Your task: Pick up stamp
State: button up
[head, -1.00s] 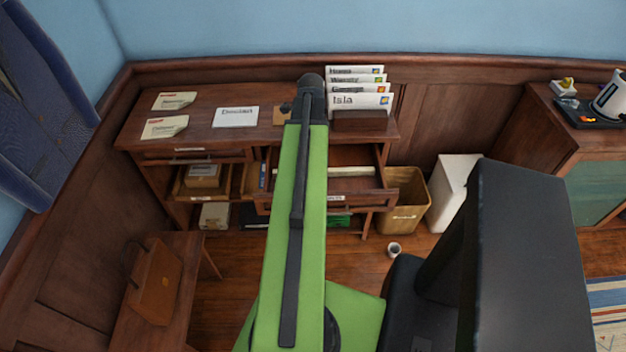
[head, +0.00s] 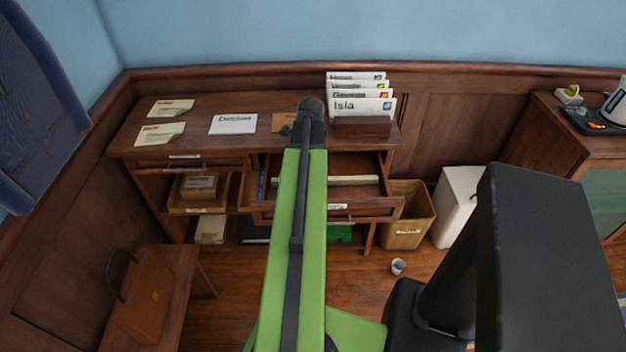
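I cannot make out a stamp for certain in the head view. Small coloured marks, perhaps stamps, show on the corners of the upright envelopes (head: 360,106) in a holder on the desk (head: 204,118). An open drawer (head: 340,203) below the desktop holds a long pale item (head: 353,180). My green arm reaches forward over the desk and hides part of the desktop and drawer. Its dark end is near the desktop, left of the envelope holder. My gripper's fingers cannot be made out.
Two cards (head: 160,133) and a white sheet (head: 233,124) lie on the desktop. A wooden bin (head: 408,226) and a white box (head: 455,205) stand right of the desk. A cup (head: 398,266) is on the floor. A brown bag (head: 143,296) rests at the lower left.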

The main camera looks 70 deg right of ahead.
jog(key=shift+f, duration=0.25)
dwell(0.3)
grip_shut()
dwell(0.4)
notch_tip(320, 180, up, 6)
jog(key=p, duration=0.5)
jog(key=shift+f, duration=0.25)
jog(key=s+a+r+p, duration=0.3)
jog(key=s+r+p, duration=0.3)
jog(key=s, duration=0.5)
jog(key=shift+s, duration=0.15)
